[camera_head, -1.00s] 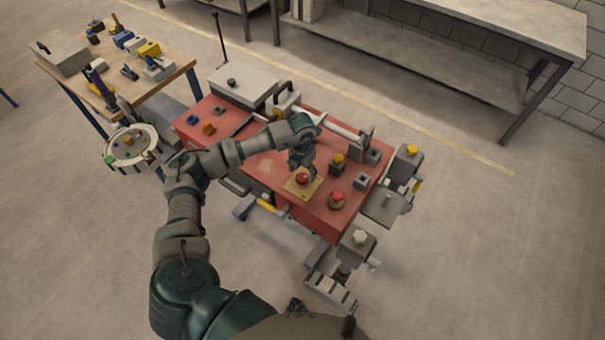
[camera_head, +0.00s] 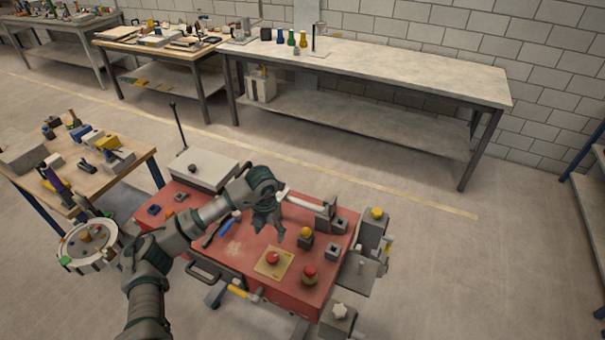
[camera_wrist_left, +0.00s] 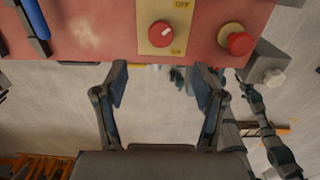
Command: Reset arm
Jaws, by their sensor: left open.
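My left arm comes in from the left in the head view and reaches over the red bench (camera_head: 225,262). My right gripper cannot be made out.
A red knob (camera_head: 310,272) stands right of the switch. A black and blue tool (camera_head: 221,229) lies at the bench's left. A wooden table (camera_head: 75,178) with tools and a round tray (camera_head: 88,245) are at the left. A long grey table (camera_head: 370,75) stands behind, with open floor between.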

